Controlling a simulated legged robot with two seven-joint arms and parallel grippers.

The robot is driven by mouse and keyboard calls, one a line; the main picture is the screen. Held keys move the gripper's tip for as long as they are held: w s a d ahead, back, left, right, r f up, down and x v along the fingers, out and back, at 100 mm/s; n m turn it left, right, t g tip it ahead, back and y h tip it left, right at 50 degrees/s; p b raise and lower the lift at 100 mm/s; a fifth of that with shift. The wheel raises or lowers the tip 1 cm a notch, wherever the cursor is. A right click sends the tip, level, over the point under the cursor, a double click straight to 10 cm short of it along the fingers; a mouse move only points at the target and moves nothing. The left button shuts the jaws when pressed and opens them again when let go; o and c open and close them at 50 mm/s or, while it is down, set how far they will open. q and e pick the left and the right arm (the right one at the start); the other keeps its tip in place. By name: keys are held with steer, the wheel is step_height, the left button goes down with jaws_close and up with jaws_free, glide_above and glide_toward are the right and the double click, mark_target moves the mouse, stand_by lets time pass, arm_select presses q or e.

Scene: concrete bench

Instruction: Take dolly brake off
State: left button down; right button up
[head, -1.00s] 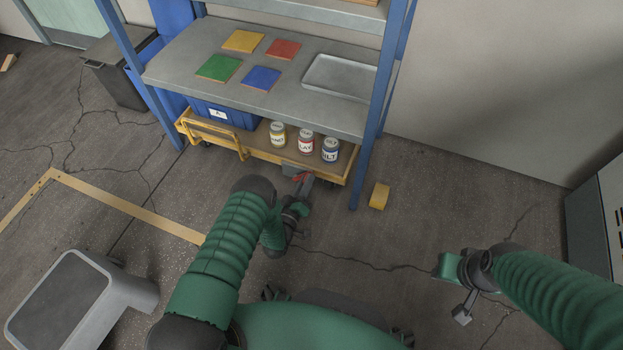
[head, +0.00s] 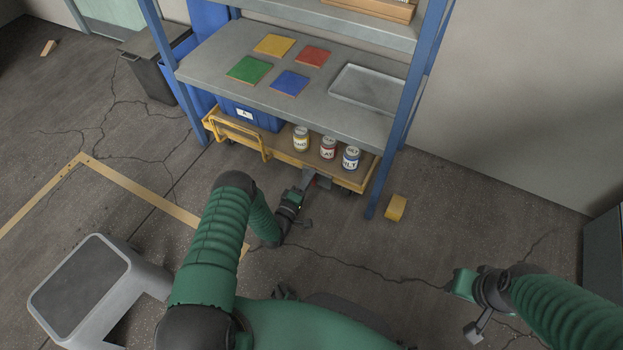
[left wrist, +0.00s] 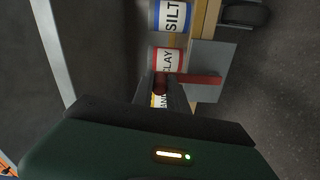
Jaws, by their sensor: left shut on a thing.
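The yellow dolly (head: 272,150) stands under the shelf, with a grey plate (head: 318,182) on its front side. The red brake lever (left wrist: 203,80) lies across that plate in the left wrist view; in the head view only a small bit of red shows. My left gripper (head: 304,184) is at the lever and shut on it. Its fingers (left wrist: 165,92) hide the lever's near end in the left wrist view. My right gripper (head: 468,305) hangs over the floor at the right, far from the dolly; its fingers are too unclear to read.
The dolly carries a blue bin (head: 252,117) and jars labelled SAND (head: 301,139), CLAY (head: 328,148) and SILT (head: 351,158). A blue shelf post (head: 383,180) stands right of the dolly. A yellow block (head: 396,208) and grey step stool (head: 95,290) are on the floor.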

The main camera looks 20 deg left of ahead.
arm_select(q)
steer(key=shift+s+a+f, duration=0.1)
steer(key=shift+a+f, duration=0.05)
steer(key=shift+a, duration=0.05)
steer(key=c, duration=1.3)
jaws_free()
steer(key=shift+s, duration=0.1)
steer(key=s+p, duration=0.7)
steer(key=s, duration=0.9)
steer(key=shift+s+a, duration=0.3)
steer(key=shift+f, duration=0.1)
